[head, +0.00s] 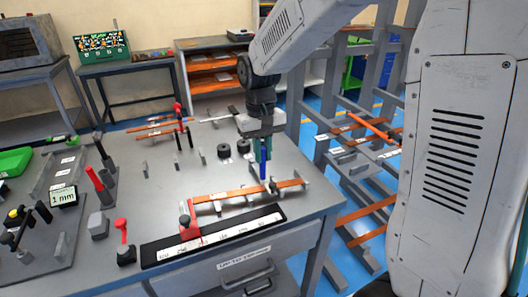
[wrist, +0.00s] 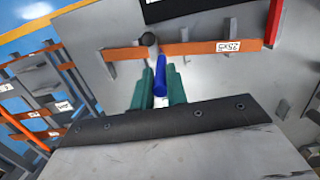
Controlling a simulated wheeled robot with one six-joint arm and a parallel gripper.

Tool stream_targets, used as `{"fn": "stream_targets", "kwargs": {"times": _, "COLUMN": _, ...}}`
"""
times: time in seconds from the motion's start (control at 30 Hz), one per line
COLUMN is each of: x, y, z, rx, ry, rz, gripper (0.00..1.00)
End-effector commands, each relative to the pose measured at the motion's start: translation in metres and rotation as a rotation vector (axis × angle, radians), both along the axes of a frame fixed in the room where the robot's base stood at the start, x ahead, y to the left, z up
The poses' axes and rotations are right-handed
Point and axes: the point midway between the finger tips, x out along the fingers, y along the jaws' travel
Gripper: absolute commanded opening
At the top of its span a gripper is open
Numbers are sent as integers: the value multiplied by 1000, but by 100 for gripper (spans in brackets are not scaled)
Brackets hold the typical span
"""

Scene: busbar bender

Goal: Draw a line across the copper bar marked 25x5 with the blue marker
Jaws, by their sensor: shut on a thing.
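The copper bar marked 25x5 (head: 236,194) lies across upright supports near the table's front right. In the wrist view the bar (wrist: 190,48) runs across the top, with its white label (wrist: 229,46) right of centre. My gripper (head: 262,160) is shut on the blue marker (head: 263,170), which points down over the bar's right part. In the wrist view the marker (wrist: 160,74) sits between the green fingers of my gripper (wrist: 159,90), its far end close to the bar's near edge. I cannot tell whether the tip touches the bar. No line shows on the bar.
A black labelled strip (head: 215,236) lies along the table's front edge. A grey post with a dark round top (wrist: 149,39) stands beside the bar near the marker. Black cylinders (head: 224,151) stand behind.

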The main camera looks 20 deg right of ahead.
Motion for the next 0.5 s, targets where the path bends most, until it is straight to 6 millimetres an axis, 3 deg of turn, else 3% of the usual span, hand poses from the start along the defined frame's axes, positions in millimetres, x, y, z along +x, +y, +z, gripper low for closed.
{"fn": "stream_targets", "kwargs": {"times": 0.5, "x": 5, "y": 0, "z": -1, "rx": 0, "ry": 1, "rz": 0, "gripper": 0}}
